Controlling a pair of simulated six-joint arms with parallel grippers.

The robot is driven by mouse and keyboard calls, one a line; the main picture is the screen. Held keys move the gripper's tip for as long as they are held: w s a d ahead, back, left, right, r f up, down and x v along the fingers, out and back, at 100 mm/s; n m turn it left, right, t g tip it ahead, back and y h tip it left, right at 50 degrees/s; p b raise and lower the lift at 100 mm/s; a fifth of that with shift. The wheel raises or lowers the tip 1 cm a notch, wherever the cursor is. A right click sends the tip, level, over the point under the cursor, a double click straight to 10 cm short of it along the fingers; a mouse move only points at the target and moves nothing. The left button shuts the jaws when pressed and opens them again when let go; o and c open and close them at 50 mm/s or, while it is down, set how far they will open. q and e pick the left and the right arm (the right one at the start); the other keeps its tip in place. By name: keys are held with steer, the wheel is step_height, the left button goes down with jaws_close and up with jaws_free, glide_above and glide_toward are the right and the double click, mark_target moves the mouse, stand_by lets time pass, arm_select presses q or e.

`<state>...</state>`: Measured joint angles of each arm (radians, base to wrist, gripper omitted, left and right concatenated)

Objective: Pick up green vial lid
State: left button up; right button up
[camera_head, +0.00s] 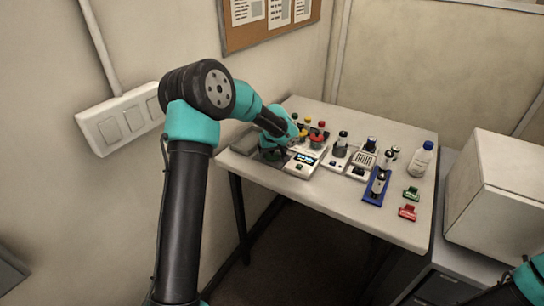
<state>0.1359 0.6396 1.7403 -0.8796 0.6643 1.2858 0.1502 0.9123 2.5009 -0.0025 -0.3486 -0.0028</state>
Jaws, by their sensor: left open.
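Several small vials with coloured lids stand at the back left of the table, with red (321,124) and yellow lids among them. A small dark green lid (295,117) shows at the back of this group. My left arm reaches in from the left over the table, and its wrist partly covers the vials. My left gripper (272,153) is open, low over the table's left end, beside a white device with a small display (303,161). Its fingertips are small and partly hidden, and I see nothing held. Only a piece of my right arm shows at the bottom right.
Right of the vials stand grey-white devices (343,156), a blue rack (377,187), and a white bottle with a blue cap (421,160). Green (411,194) and red (408,213) clip-like pieces lie near the table's right edge. The front middle of the table (330,193) is clear.

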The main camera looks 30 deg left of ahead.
arm_select(q)
steer(key=shift+c, duration=0.4)
steer(key=c, duration=0.9)
steer(key=shift+r, duration=0.1)
steer(key=shift+r, duration=0.45)
step_height(320, 180, up, 3)
steer(key=shift+f, duration=0.15)
steer(key=s+d+r, duration=0.1)
steer(key=s+d, duration=0.7)
steer(key=s, duration=0.5)
steer(key=shift+s+d, duration=0.25)
steer(key=shift+s, duration=0.1)
steer(key=shift+r, duration=0.1)
